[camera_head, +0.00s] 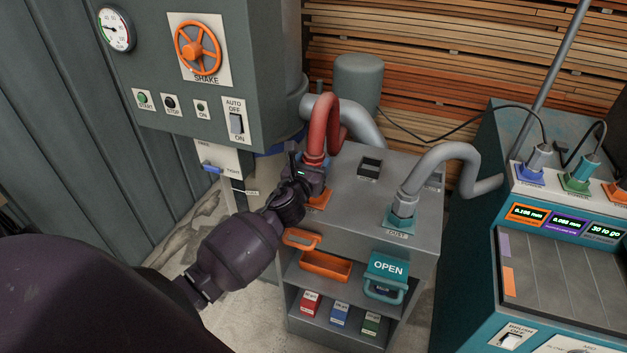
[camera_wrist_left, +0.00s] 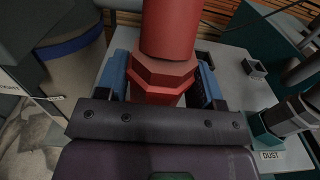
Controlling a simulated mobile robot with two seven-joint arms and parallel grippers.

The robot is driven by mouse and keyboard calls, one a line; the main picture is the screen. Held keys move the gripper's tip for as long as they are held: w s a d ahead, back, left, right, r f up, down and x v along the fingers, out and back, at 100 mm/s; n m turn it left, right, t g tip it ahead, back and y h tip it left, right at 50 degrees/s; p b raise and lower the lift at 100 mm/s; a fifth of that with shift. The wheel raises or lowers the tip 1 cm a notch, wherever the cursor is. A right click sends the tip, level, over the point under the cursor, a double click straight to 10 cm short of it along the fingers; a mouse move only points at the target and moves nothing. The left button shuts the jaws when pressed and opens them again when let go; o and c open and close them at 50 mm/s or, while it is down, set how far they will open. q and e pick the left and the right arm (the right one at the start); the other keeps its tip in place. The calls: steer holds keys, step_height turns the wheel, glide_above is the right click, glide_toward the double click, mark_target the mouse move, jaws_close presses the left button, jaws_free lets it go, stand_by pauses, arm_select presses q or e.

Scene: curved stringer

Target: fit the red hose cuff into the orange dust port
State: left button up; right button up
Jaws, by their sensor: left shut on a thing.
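The red hose (camera_head: 328,112) arches up and over behind the cabinet, and its red cuff (camera_head: 315,158) points down. My left gripper (camera_head: 312,174) is shut on the cuff, above the cabinet top. In the left wrist view the hexagonal red cuff (camera_wrist_left: 162,76) sits between the blue-padded fingers of my left gripper (camera_wrist_left: 162,92). The orange dust port (camera_head: 320,200) shows only in part, just below and beside the gripper. The gripper hides the cuff's lower end, so I cannot tell whether it is in the port. My right gripper is not in view.
A grey hose stands in a teal port (camera_head: 400,222) on the right of the grey cabinet top (camera_head: 350,190). A control box (camera_head: 190,70) hangs at upper left; a teal machine (camera_head: 480,210) stands right.

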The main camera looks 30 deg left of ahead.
arm_select(q)
steer(key=shift+f, duration=0.55)
step_height(320, 180, down, 4)
steer(key=shift+r+b, duration=0.25)
steer(key=shift+b, duration=0.65)
steer(key=shift+r, duration=0.1)
steer(key=shift+f, duration=0.2)
steer(key=o, duration=0.9)
steer(key=shift+o, duration=0.5)
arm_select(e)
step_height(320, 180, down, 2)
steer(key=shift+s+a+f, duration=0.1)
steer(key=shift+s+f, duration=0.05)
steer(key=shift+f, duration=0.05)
arm_select(q)
steer(key=shift+r, duration=0.1)
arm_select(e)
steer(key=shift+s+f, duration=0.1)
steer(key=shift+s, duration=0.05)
